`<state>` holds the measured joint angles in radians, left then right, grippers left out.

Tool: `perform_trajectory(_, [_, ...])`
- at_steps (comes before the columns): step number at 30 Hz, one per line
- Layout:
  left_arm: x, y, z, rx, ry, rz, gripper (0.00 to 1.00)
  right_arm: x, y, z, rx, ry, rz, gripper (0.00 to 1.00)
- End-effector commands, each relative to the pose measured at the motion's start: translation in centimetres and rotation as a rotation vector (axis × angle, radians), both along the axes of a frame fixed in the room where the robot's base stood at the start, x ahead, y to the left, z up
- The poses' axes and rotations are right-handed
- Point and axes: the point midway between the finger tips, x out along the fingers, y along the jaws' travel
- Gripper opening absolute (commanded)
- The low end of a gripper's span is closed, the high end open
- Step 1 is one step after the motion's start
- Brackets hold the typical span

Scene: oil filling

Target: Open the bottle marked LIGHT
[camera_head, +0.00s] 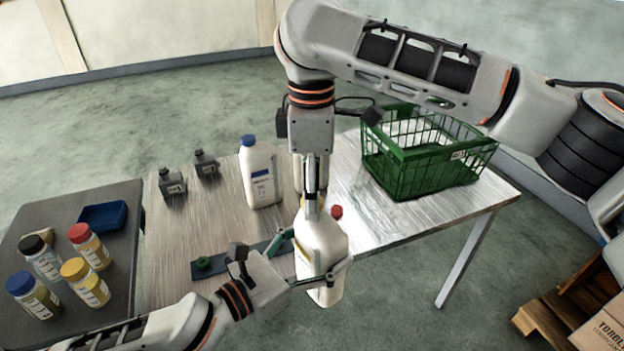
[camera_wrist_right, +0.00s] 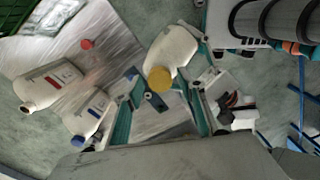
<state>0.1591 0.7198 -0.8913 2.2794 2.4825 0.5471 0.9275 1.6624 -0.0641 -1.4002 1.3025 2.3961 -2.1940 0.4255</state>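A white bottle (camera_head: 322,248) with a yellow cap stands upright at the table's front edge; the cap (camera_wrist_right: 160,78) shows clearly in the right wrist view. I cannot read LIGHT on it. My left gripper (camera_head: 320,262) has its fingers closed around the bottle's body. My right gripper (camera_head: 312,205) points down just above the bottle; in the right wrist view its teal fingers are apart, with the cap between their tips. I cannot tell whether they touch it. A blue-capped white bottle (camera_head: 261,175) stands further back. A bottle with a red label (camera_wrist_right: 52,85) has an uncapped neck.
A red cap (camera_head: 336,212) lies on the metal table (camera_head: 215,225). A green basket (camera_head: 425,165) stands at the table's right. A grey side table (camera_head: 60,212) holds several jars and a blue tray (camera_head: 102,215).

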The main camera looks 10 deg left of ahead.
Motion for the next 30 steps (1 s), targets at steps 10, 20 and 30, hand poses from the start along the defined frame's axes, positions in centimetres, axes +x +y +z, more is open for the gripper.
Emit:
perform_trajectory(10, [0.00, 0.00, 0.04, -0.001, -0.001, 0.000, 0.15, 0.01, 0.00, -0.11, 0.000, 0.000, 0.000, 0.19])
perform_trajectory(20, [0.01, 0.01, 0.03, -0.001, -0.001, 0.000, 0.15, 0.00, 0.00, -0.10, 0.000, 0.000, 0.036, 0.00])
perform_trajectory(30, [0.01, 0.01, 0.03, 0.000, 0.000, 0.000, 0.15, 0.02, -0.01, -0.08, 0.002, 0.000, 0.256, 0.00])
